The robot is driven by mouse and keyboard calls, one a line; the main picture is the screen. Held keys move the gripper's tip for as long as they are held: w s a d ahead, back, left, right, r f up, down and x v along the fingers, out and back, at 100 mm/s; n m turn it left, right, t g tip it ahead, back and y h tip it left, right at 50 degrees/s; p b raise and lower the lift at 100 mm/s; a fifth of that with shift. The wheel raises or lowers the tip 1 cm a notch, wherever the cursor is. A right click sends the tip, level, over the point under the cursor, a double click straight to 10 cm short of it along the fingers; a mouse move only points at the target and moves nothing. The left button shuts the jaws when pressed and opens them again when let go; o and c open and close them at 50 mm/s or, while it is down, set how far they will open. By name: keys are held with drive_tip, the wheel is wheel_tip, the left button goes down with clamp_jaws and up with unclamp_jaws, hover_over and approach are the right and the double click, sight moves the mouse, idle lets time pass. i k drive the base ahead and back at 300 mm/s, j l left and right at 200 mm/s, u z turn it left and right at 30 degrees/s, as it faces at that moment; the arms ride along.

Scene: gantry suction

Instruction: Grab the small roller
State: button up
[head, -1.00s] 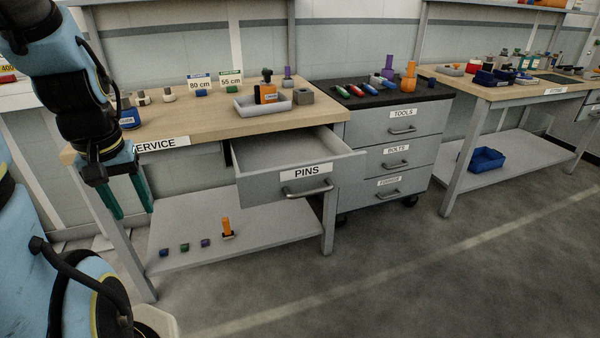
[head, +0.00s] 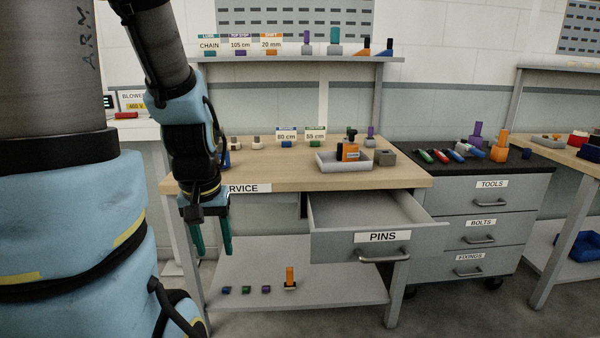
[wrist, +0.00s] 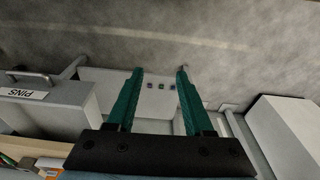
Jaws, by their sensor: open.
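My gripper (head: 212,245) hangs open and empty in front of the left end of the service bench, fingers pointing down. Its green fingers (wrist: 159,72) are spread in the wrist view, with nothing between the tips but the view of the floor and lower shelf. I cannot tell for sure which thing is the small roller. Two small pale round pieces (head: 257,143) stand at the back left of the bench top. Small blue, green and purple pieces (head: 246,290) and an orange upright piece (head: 290,278) sit on the lower shelf, apart from my gripper.
The PINS drawer (head: 383,237) stands pulled out, and its visible inside looks empty. A grey tray (head: 330,166) with an orange item is on the bench top (head: 290,178). A tool cabinet (head: 490,205) stands to the right. The lower shelf (head: 340,290) is mostly bare.

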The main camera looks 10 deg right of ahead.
sight(257, 144)
drive_tip(key=i+j, duration=0.15)
drive_tip(key=i, duration=0.4)
drive_tip(key=i+j+u, duration=0.1)
drive_tip(key=i, duration=0.45)
drive_tip(key=i+j, duration=0.15)
drive_tip(key=i, duration=0.4)
